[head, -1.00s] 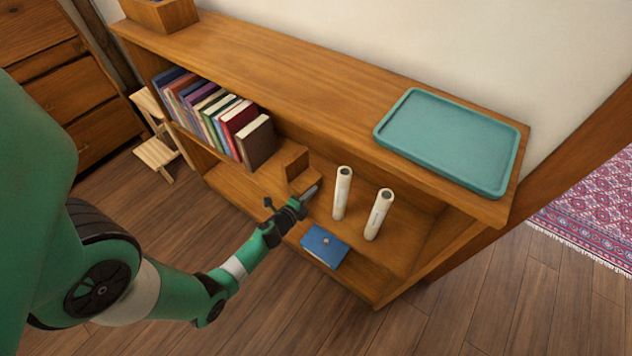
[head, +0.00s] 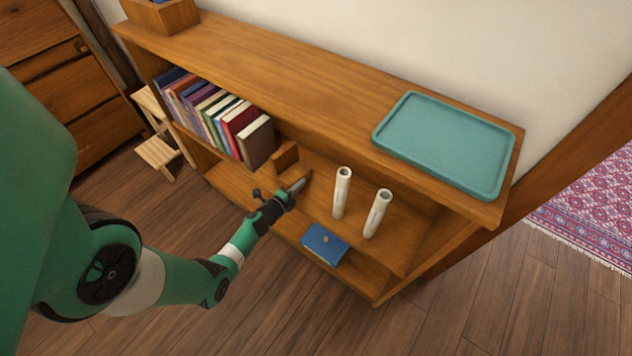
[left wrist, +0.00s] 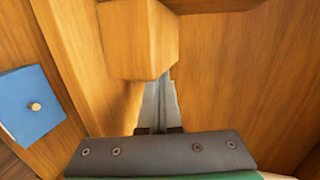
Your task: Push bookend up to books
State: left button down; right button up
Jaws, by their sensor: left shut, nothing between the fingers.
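The wooden bookend (head: 285,157) stands upright on the upper shelf, right of a row of books (head: 215,115). Its upright is close to the last, dark brown book (head: 258,143); I cannot tell if they touch. My left gripper (head: 300,183) is shut and empty, its tips at the right side of the bookend. In the left wrist view the bookend's block (left wrist: 140,40) sits just beyond the shut fingers (left wrist: 160,98), hiding part of the tips; contact looks likely but is not clear. My right gripper is not in view.
Two white tubes (head: 342,193) (head: 377,214) stand on the shelf to the right of my gripper. A teal tray (head: 446,143) lies on the top board.

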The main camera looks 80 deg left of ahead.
aim_at(278, 177)
pick_arm(q)
jog(key=shift+s+a+p, duration=0.15)
jog(key=shift+s+a, duration=0.7)
jog(key=shift+a, duration=0.15)
jog(key=shift+s+a+p, duration=0.15)
jog(key=shift+s+a, duration=0.65)
jog(key=shift+a, duration=0.2)
jog(key=shift+s+a+b, duration=0.3)
jog(key=shift+s+a, duration=0.8)
jog(key=shift+a, duration=0.25)
jog(key=shift+s+a+b, duration=0.25)
jog(key=shift+s+a, duration=0.8)
jog(key=shift+a, duration=0.3)
jog(key=shift+w+d+p, duration=0.45)
jog(key=shift+w+d, duration=0.85)
jog(key=shift+d, duration=0.3)
